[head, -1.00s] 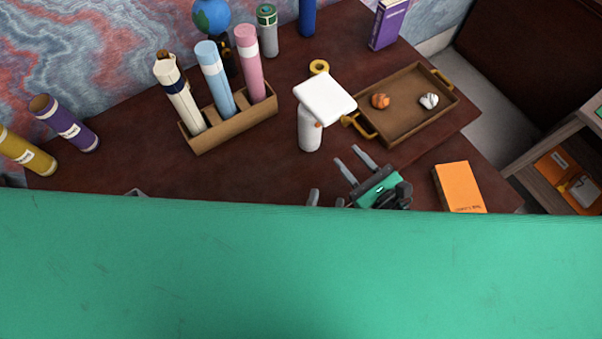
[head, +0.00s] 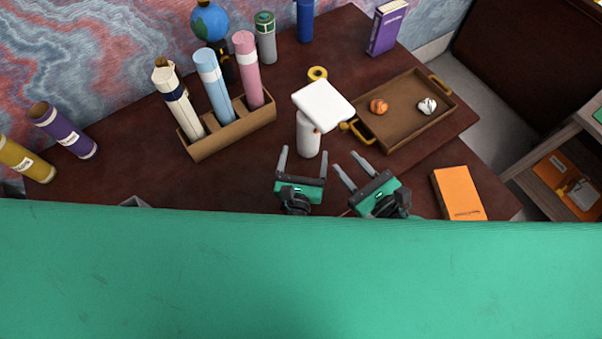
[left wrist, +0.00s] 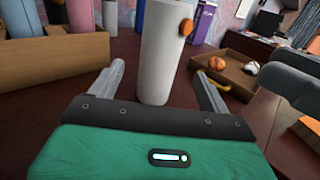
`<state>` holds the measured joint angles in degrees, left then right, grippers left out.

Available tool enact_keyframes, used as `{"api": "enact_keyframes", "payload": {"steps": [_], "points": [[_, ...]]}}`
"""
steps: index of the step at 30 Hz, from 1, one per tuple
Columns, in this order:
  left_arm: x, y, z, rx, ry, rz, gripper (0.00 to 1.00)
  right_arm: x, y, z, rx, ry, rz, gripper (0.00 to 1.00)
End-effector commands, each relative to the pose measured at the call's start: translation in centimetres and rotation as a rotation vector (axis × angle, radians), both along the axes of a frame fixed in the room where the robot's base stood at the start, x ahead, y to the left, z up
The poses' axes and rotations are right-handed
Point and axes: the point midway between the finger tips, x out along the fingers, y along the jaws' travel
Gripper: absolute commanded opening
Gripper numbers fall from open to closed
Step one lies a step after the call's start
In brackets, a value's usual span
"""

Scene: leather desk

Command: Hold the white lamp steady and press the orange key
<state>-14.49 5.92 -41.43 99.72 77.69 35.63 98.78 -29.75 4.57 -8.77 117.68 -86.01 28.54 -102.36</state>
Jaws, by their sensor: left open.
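The white lamp stands upright on the desk, with a flat square head (head: 323,104) on a cylindrical body (head: 308,142); the body also fills the middle of the left wrist view (left wrist: 160,50). The orange key (left wrist: 186,27) is on the right side of the body and shows small in the head view (head: 317,129). My left gripper (head: 304,156) is open just in front of the body, its fingers pointing at it, one towards each side. My right gripper (head: 345,160) is open and empty to the right of the left one, apart from the lamp.
A wooden tray (head: 440,112) with an orange and a white lump lies right of the lamp. A wooden holder (head: 235,130) with several tubes stands left. A yellow ring (head: 317,73) lies behind the lamp. An orange book (head: 459,192) is at the front right. Green surface covers the foreground.

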Motion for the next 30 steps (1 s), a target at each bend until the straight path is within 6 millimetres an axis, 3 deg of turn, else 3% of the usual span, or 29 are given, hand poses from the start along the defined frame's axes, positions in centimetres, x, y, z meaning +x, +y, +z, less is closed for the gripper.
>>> {"api": "enact_keyframes", "payload": {"steps": [6, 12, 25, 30], "points": [[4.3, -0.5, 0.0, 0.001, -0.002, 0.0, 0.8, 0.0, 0.0, 0.0, 0.0, 0.0, 0.0, 0.36], [6.7, -0.8, 0.0, 0.002, -0.001, 0.001, 0.8, 0.0, 0.0, 0.0, 0.0, 0.0, 0.0, 0.36], [7.5, -0.9, -0.1, 0.002, 0.001, 0.0, 0.8, 0.0, 0.0, 0.0, 0.0, 0.0, 0.0, 0.36], [7.5, -0.9, -0.1, 0.002, 0.001, 0.0, 0.48, 0.0, 0.0, 0.0, 0.0, 0.0, 0.0, 0.36]]}}
